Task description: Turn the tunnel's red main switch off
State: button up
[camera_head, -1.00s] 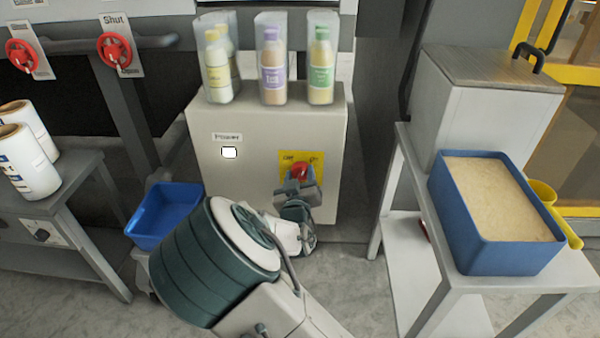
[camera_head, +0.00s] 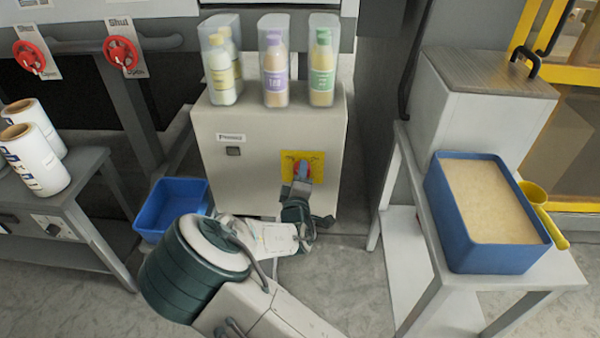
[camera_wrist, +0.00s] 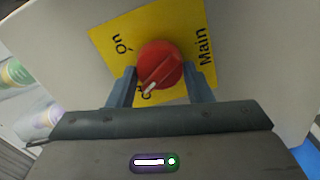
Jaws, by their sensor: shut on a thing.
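The red main switch (camera_wrist: 160,65) is a round knob on a yellow plate (camera_wrist: 192,22) marked "On" and "Main". Its white pointer mark lies at a partly hidden label beginning with "O", away from "On". My gripper (camera_wrist: 164,74) is shut on the knob, one finger on each side. A lamp window (camera_head: 233,151) under the "Power" label is dark.
Bottles in clear holders (camera_head: 273,62) stand on the cabinet. A blue bin (camera_head: 172,207) sits at lower left. A white table (camera_head: 410,190) with a blue tub (camera_head: 470,235) stands to the right. Two red handwheels (camera_head: 120,52) are at upper left.

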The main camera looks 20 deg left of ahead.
jog(key=shift+n+p, duration=0.35)
jog(key=shift+n, duration=0.95)
jog(key=shift+f+n, duration=0.1)
jog(key=shift+n, duration=0.2)
jog(key=o, duration=1)
jog(key=p+v, duration=0.1)
jog(key=v, duration=1.3)
jog(key=shift+w, duration=0.1)
